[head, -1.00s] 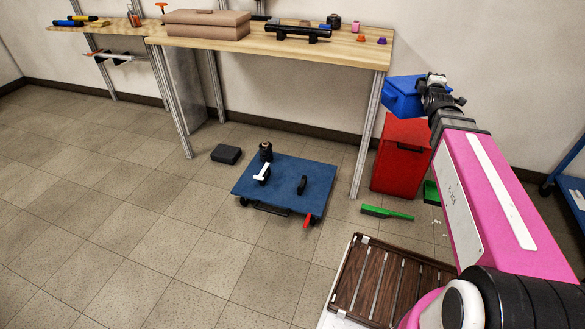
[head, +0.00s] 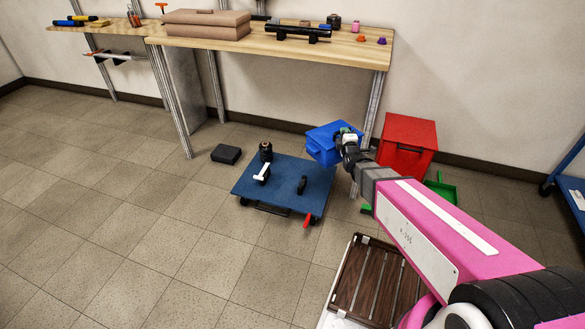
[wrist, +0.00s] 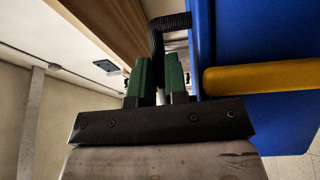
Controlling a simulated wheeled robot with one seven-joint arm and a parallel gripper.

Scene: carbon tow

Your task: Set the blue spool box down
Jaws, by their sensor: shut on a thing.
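The blue spool box (head: 325,143) is held up in the air by my gripper (head: 346,139), just right of and above the blue platform dolly (head: 282,184) in the head view. In the wrist view my gripper (wrist: 158,75) has its green-lined fingers close together on a dark ribbed handle (wrist: 171,22). The blue box wall (wrist: 265,40) fills the right side there, with a yellow bar (wrist: 265,76) across it. The underside of the box is hidden in the wrist view.
On the dolly stand a dark spool (head: 266,151), a white-topped item (head: 262,173) and a black piece (head: 302,185). A red bin (head: 407,145) stands right of the box. A workbench (head: 350,52) is behind. A slatted wooden rack (head: 368,285) lies in front. Open floor lies left.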

